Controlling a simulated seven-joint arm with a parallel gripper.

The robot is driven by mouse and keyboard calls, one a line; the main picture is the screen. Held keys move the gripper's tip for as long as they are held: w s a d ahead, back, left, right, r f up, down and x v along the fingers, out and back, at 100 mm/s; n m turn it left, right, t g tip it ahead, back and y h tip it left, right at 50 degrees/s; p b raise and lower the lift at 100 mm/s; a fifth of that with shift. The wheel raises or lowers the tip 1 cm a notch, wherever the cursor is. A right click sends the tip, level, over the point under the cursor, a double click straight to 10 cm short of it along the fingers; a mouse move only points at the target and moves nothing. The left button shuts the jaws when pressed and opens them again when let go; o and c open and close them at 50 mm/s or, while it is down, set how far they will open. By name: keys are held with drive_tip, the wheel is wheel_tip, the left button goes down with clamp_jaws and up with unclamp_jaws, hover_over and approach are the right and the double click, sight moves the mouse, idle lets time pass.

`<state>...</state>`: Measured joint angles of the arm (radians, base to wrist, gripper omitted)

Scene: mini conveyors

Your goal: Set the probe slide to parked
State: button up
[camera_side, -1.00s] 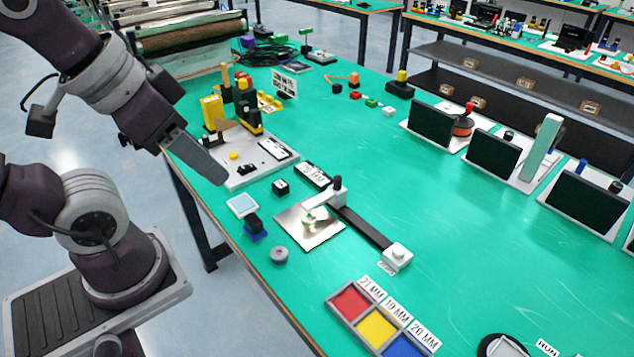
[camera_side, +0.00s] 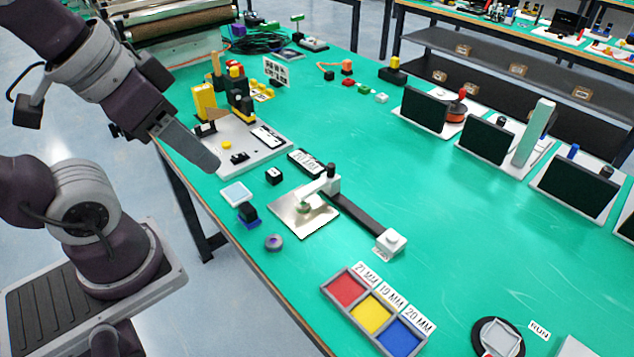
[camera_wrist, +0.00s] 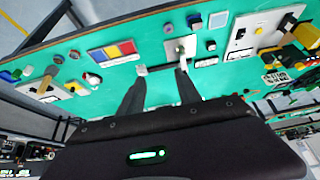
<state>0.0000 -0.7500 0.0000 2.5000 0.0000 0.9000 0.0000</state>
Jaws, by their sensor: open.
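The probe slide has a dark rail (camera_side: 362,220) on the table. A white carriage with a dark knob (camera_side: 331,184) stands at its plate end, and a white block (camera_side: 391,242) at its other end. The carriage's pale arm reaches over a silver plate (camera_side: 303,215), with a pale round piece below its tip. My gripper (camera_side: 207,160) is well to the left of the slide, touching nothing visible. In the wrist view my gripper (camera_wrist: 161,70) has its two dark fingers spread and empty. The plate (camera_wrist: 180,49) shows beyond the right finger and the white block (camera_wrist: 141,70) at the left fingertip.
A tray with red, yellow and blue cells (camera_side: 349,290) lies in front. A grey fixture board (camera_side: 262,155) with yellow and black parts stands behind.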

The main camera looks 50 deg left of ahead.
drive_tip(key=m+g, duration=0.5)
drive_tip(key=g, duration=0.1)
hover_over(331, 164)
wheel_tip(331, 164, down, 19)
drive_tip(key=shift+d+r, duration=0.1)
wheel_tip(331, 164, down, 7)
drive_tip(key=shift+f, duration=0.1)
clamp_jaws()
